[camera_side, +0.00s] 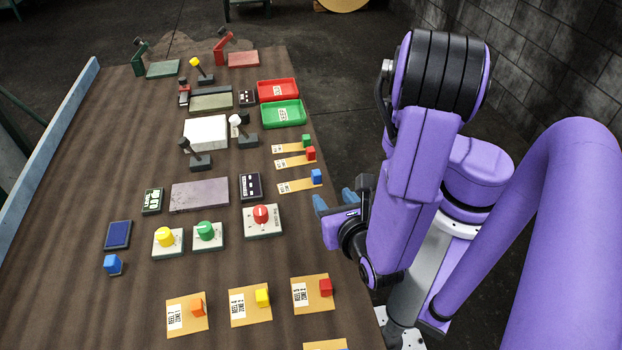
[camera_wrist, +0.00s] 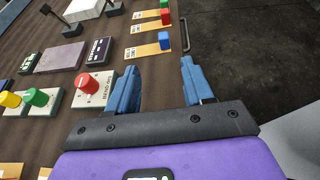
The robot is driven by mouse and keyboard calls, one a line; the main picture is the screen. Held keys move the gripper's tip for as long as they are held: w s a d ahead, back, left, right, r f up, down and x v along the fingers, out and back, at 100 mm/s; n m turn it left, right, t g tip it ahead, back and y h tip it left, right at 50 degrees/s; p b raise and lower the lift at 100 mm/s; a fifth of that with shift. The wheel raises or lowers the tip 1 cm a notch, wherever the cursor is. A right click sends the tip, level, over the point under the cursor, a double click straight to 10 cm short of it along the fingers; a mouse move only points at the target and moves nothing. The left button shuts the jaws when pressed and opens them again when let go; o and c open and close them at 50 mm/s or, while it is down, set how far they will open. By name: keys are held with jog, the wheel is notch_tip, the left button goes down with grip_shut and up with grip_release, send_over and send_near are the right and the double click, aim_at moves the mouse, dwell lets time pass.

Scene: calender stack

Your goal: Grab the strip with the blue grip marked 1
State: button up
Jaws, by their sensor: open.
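The strip with the blue grip (camera_side: 296,186) is a flat tan strip with a white label and a blue block (camera_side: 316,176) at its right end. It lies near the right edge of the table, nearest of three similar strips. The label is too small to read. In the wrist view the strip (camera_wrist: 146,52) and its blue block (camera_wrist: 164,41) lie beyond the fingertips. My gripper (camera_side: 336,203) has blue fingers and is beside the table's right edge, just nearer than the strip. In the wrist view my gripper (camera_wrist: 160,68) is open and empty.
Two similar strips with red (camera_side: 311,153) and green (camera_side: 306,140) blocks lie just beyond. A red knob (camera_side: 261,214) on a white plate stands at the left. Tan cards with colored blocks lie nearer.

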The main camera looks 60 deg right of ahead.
aim_at(317, 175)
jog(key=x, duration=0.9)
jog(key=shift+d, duration=0.15)
jog(key=shift+s+x, duration=0.25)
jog(key=shift+x, duration=1.95)
jog(key=shift+w+d+f, duration=0.35)
jog(key=shift+w+d, duration=0.1)
jog(key=shift+d, duration=0.05)
grip_shut()
